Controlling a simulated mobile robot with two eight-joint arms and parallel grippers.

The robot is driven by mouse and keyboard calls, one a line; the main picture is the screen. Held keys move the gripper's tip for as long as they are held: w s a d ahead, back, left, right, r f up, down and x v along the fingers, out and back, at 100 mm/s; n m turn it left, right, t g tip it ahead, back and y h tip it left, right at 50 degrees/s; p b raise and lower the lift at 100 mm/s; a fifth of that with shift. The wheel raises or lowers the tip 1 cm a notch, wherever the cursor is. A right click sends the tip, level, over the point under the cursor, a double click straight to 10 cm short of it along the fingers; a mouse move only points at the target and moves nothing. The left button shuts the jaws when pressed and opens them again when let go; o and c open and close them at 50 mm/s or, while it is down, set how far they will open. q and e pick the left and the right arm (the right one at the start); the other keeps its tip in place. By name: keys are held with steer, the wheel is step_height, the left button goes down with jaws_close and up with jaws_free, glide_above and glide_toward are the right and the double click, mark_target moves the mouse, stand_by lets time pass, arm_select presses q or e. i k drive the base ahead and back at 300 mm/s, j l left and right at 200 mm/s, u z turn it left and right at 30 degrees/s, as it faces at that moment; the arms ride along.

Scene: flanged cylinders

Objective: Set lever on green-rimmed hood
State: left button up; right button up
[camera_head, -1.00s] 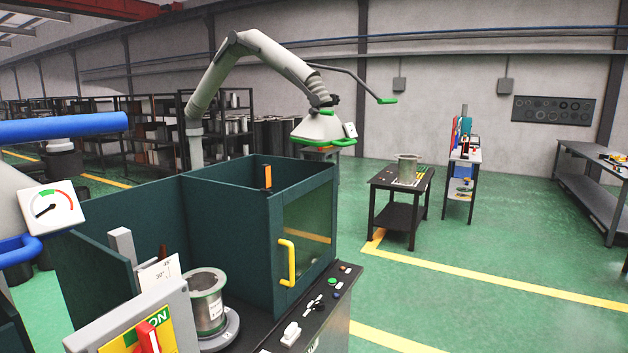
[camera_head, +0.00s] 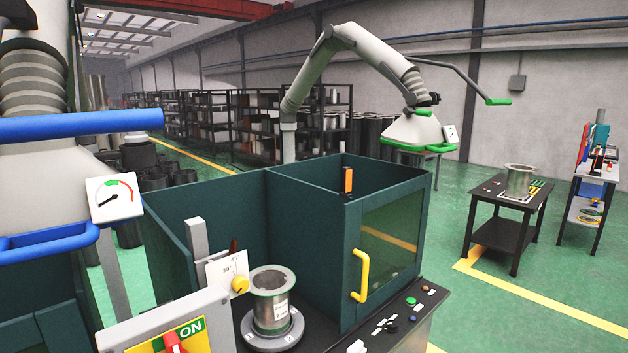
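The green-rimmed hood (camera_head: 412,132) is a pale cone with a green rim and handle, hanging from a jointed grey extraction arm beyond the booth. A thin grey lever (camera_head: 458,75) with a green grip (camera_head: 498,101) sticks out to the right from the joint above that hood. A small white gauge (camera_head: 450,134) is at the hood's right side; its reading is too small to tell. A second hood (camera_head: 60,180) with blue handles is close at the left, with a gauge (camera_head: 114,197) whose needle points low left. Neither of my grippers is in view.
A dark green booth (camera_head: 300,235) with a yellow door handle (camera_head: 361,276) stands in front. A flanged cylinder (camera_head: 270,302) sits on a round base beside a red switch panel (camera_head: 172,338). A black table (camera_head: 500,225) bears another cylinder (camera_head: 520,181). Green floor between booth and table is clear.

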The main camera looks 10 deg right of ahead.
mark_target(407, 111)
steer(key=i+l+u, duration=0.15)
steer(key=l, duration=0.2)
steer(key=l+u, duration=0.2)
steer(key=i+l+u, duration=0.15)
steer(key=l, duration=0.35)
steer(key=i+l+u, duration=0.15)
steer(key=l, duration=0.35)
steer(key=l+u, duration=0.15)
steer(key=l, duration=0.4)
steer(key=i+l, duration=0.1)
steer(key=l, duration=1)
steer(key=l+u, duration=0.1)
steer(key=l, duration=0.95)
steer(key=i, duration=0.05)
